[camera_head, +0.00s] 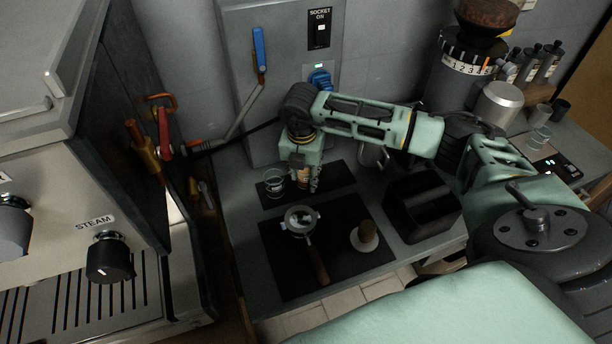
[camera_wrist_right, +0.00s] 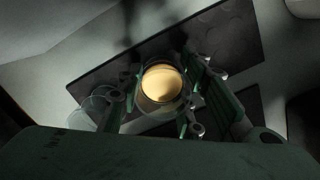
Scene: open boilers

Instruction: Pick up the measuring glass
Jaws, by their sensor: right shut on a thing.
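A small measuring glass with amber-brown contents (camera_head: 303,174) is between the fingers of my right gripper (camera_head: 302,180), over the small dark mat. The right wrist view shows the round amber top of this glass (camera_wrist_right: 162,84) with the fingers closed on either side of it. The fingers hide part of the glass, and I cannot tell whether its base touches the mat. A second, clear glass (camera_head: 274,181) stands just left of the gripper and also shows at the left in the right wrist view (camera_wrist_right: 92,106). My left gripper is not in view.
A portafilter (camera_head: 301,221) and a tamper (camera_head: 365,237) are on the larger dark mat (camera_head: 285,280) in front. A black open box (camera_head: 424,212) stands to the right. A grinder (camera_head: 461,80) is behind my arm. The coffee machine (camera_head: 60,210) fills the left side.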

